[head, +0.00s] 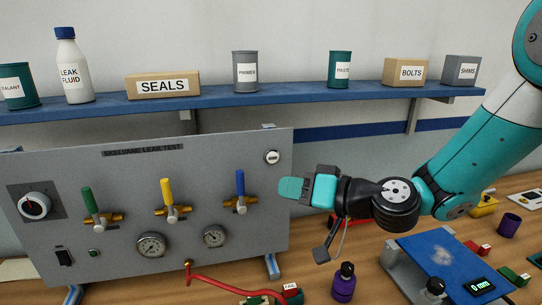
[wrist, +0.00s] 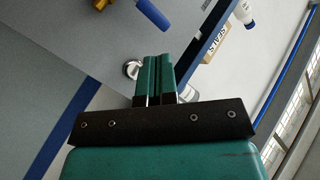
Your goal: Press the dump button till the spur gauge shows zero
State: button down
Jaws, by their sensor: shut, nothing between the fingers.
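The grey leak test panel (head: 120,215) carries two dial gauges, a larger one (head: 152,245) and a smaller one (head: 214,236). Their needles are too small to read, and I cannot tell which is the spur gauge. A round pale button (head: 272,157) sits at the panel's upper right; its marking is not readable. A small green button (head: 94,252) sits at lower left. My gripper (head: 290,188) is shut and empty, just below and right of the pale button in the head view. In the wrist view the shut fingers (wrist: 158,62) partly cover a round pale fitting (wrist: 132,69).
Green (head: 91,200), yellow (head: 166,192) and blue (head: 240,184) valve levers stand on the panel. A blue shelf (head: 210,98) with tins and boxes runs above.

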aim_at(273, 158)
jog(key=w+a+p, duration=0.2)
jog(key=w+p, duration=0.1)
jog(key=w, duration=0.4)
jog(key=shift+w, duration=0.25)
jog(key=shift+w+a, duration=0.15)
dwell(1.7)
jog(key=shift+w, duration=0.3)
jog(key=shift+w+a, duration=0.15)
jog(key=shift+w, duration=0.2)
dwell(0.6)
jog(key=shift+s, duration=0.1)
jog(key=shift+s+d+b, duration=0.2)
jog(key=shift+s+b, duration=0.45)
jog(key=shift+b, duration=0.05)
